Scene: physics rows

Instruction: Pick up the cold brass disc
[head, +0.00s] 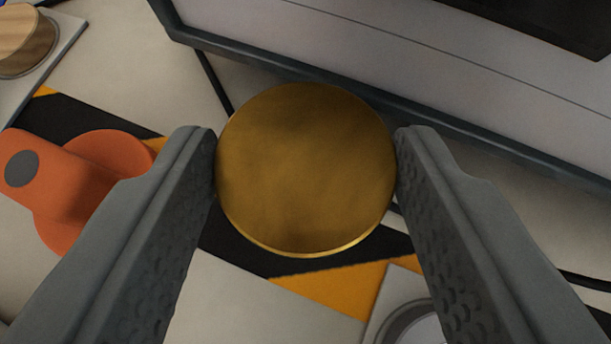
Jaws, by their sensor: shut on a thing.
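The brass disc (305,168) is round, flat and golden, with a brighter rim along its near edge. It sits in the middle of the head view with its face toward the camera. My gripper (305,150) is shut on it, one grey finger touching its left side and the other its right. The disc covers part of the floor and dark stripe behind it. I cannot tell from this view how high it is held. Nothing shows whether it is cold.
An orange object (75,185) with a grey round spot lies left of my gripper. A wooden round piece (22,38) is on a pale plate at the top left. A grey-edged pale structure (400,65) runs behind the disc. A round metallic thing (412,325) shows at the bottom.

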